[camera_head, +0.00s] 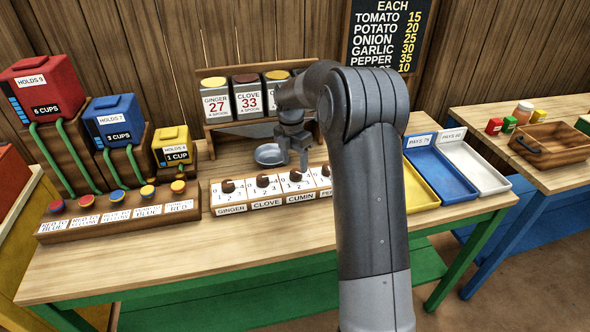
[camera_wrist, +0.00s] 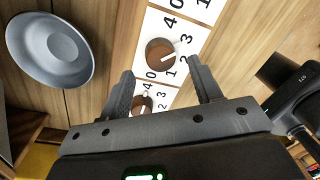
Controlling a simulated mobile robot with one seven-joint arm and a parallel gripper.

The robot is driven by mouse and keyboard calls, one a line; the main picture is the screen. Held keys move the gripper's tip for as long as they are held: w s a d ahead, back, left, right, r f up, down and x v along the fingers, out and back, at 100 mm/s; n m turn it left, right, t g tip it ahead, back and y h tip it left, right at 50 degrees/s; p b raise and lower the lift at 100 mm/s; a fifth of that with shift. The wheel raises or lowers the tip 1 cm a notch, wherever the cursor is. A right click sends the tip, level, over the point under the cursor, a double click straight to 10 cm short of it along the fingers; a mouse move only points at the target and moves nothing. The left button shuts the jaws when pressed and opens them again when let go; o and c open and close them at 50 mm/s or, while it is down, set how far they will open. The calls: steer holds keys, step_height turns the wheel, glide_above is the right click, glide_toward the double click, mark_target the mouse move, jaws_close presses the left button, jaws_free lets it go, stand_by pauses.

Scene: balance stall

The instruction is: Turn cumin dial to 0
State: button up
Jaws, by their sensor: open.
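The cumin dial (camera_head: 295,175) is a round brown knob on a white numbered plate marked CUMIN, in the row on the table in the head view. My gripper (camera_head: 293,163) hangs pointing down just above and behind it. In the wrist view, a brown knob (camera_wrist: 160,52) lies just beyond and between my open fingertips (camera_wrist: 161,78); it appears to be the cumin dial. No contact is visible. A neighbouring knob (camera_wrist: 141,104), likely clove, shows between the fingers, partly hidden by the gripper.
The clove dial (camera_head: 262,181) and ginger dial (camera_head: 227,186) stand to the left; another dial is partly behind my arm. A grey bowl (camera_head: 270,154) sits behind the row. Spice canisters (camera_head: 216,100) stand at the back. Yellow and blue (camera_head: 440,168) trays lie right.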

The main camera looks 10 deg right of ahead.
mark_target(295, 172)
steer(key=shift+s+f, duration=0.15)
steer(key=shift+f, duration=1.6)
steer(key=c, duration=1)
